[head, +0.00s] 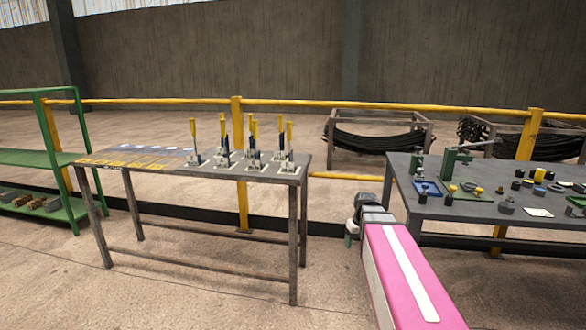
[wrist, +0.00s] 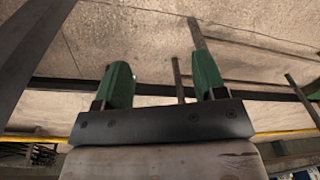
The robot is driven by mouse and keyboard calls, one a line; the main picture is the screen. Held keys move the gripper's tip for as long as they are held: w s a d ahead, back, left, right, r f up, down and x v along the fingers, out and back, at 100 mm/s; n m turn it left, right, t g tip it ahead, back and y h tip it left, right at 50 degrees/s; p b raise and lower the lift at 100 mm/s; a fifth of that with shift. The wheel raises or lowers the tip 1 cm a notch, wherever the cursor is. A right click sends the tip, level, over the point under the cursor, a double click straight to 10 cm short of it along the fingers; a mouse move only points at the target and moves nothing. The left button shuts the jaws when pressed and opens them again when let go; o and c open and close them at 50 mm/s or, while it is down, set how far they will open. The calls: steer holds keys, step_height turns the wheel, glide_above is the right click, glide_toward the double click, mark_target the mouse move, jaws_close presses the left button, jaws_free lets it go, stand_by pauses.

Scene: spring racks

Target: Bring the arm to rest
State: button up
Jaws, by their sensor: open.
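In the head view, my pink arm reaches up from the bottom. My gripper (head: 349,232) is at its far end, in the gap between two tables and apart from both as far as I can tell. The wrist view shows my gripper (wrist: 164,85) with its two green fingers spread wide. Nothing is between them but floor and thin table or rail parts beyond.
A table (head: 240,179) with several upright yellow-and-blue clamps stands left of my gripper. A workbench (head: 455,210) with tools stands right. A green shelf (head: 30,158) is far left. A yellow rail (head: 290,102) and cable racks (head: 378,137) are behind.

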steer(key=s+a+f+m+g, duration=0.1)
steer(key=s+a+f, duration=0.4)
steer(key=s+f, duration=0.6)
steer(key=shift+s+m+h, duration=0.4)
steer(key=shift+s+m, duration=0.1)
steer(key=shift+m, duration=0.1)
